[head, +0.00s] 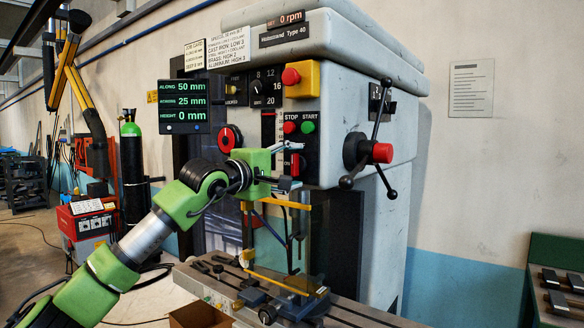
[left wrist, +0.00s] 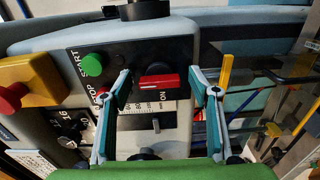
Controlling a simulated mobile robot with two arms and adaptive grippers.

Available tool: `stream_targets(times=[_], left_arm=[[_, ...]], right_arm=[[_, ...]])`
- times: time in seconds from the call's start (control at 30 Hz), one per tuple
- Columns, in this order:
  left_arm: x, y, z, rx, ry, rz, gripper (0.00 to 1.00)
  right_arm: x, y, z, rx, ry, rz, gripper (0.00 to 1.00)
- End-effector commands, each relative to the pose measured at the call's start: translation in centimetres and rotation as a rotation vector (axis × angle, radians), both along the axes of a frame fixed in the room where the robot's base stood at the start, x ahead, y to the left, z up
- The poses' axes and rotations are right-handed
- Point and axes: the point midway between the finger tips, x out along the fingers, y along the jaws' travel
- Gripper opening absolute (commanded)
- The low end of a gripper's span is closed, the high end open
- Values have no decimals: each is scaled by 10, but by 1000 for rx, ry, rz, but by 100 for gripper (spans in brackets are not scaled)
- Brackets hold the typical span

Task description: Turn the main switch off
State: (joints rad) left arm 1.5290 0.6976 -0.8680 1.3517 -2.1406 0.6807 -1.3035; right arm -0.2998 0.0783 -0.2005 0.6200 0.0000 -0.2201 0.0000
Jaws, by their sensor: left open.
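A red-handled switch (head: 297,165) marked ON sits on the drill's black panel below the STOP and START buttons. In the left wrist view the red handle (left wrist: 158,81) on its black base lies between my two fingers. My left gripper (head: 289,166) is open in front of the panel, with one finger on each side of the handle. I see no clear contact with the handle. A round red knob (head: 230,138) is on the machine's left side, above my gripper. I cannot read which one is labelled main switch. My right gripper is out of view.
The red STOP button (head: 290,127) and green START button (head: 308,127) are just above my gripper. A red emergency button (head: 291,77) on yellow is higher. A spoked feed handle (head: 382,152) sticks out at right. A yellow-edged clear guard (head: 275,240) hangs below.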

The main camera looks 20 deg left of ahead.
Motion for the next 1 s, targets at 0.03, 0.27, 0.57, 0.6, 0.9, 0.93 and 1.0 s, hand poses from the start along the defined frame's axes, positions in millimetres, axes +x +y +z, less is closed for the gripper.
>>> stream_targets(times=[0.03, 0.27, 0.57, 0.6, 0.9, 0.93, 1.0], left_arm=[[0, 0, 0, 0, -1, 0, 56], [-18, 8, 1, -1, -2, 0, 56], [-75, 29, 0, 2, -2, 3, 56], [-83, 32, 0, 3, -1, 3, 56], [-112, 41, -1, 1, 1, 1, 56], [-112, 41, -1, 1, 1, 1, 56], [-113, 41, -1, 1, 1, 0, 56]], right_arm=[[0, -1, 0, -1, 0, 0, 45], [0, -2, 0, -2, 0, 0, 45], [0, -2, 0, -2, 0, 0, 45], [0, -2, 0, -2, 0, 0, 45], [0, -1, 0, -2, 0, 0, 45], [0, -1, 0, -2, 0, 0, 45], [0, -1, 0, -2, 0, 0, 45]])
